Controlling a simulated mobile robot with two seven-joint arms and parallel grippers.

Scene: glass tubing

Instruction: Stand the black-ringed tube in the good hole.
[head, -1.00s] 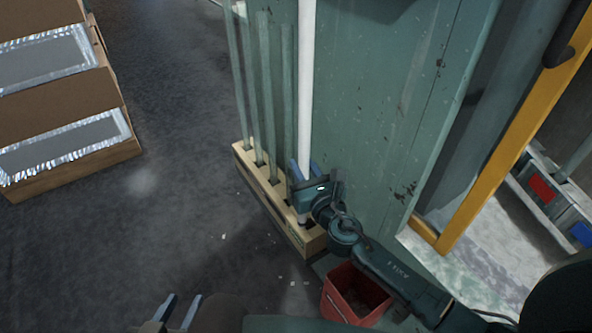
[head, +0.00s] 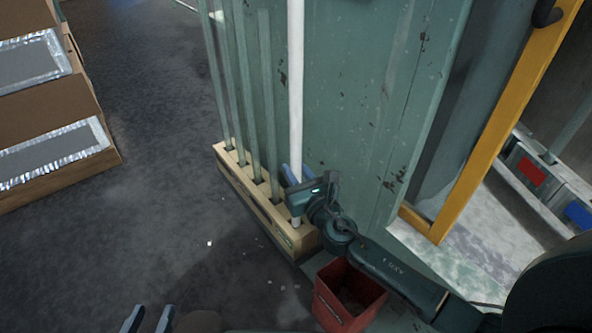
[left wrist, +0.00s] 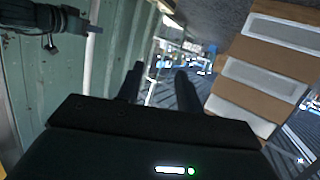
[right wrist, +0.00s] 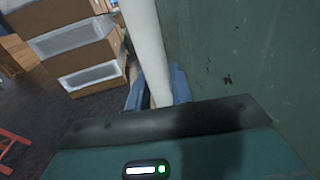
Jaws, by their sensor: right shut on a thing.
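A long white tube (head: 296,90) stands about upright in my right gripper (head: 297,174). I see no black ring on the part that shows. In the right wrist view the tube (right wrist: 148,45) runs up between the blue fingers. Its lower end shows just below the gripper, over the near right end of the wooden rack (head: 245,190); I cannot tell whether it is inside a hole. Several greenish glass tubes (head: 243,90) stand in the rack's other holes. My left gripper (head: 147,320) is at the bottom left, fingers apart and empty, away from the rack.
A green, scuffed metal panel (head: 350,110) rises right behind the rack. A red bin (head: 345,305) sits just in front of the rack's right end. Cardboard boxes (head: 60,180) are at the left. A yellow post (head: 500,130) stands at the right. The floor between boxes and rack is open.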

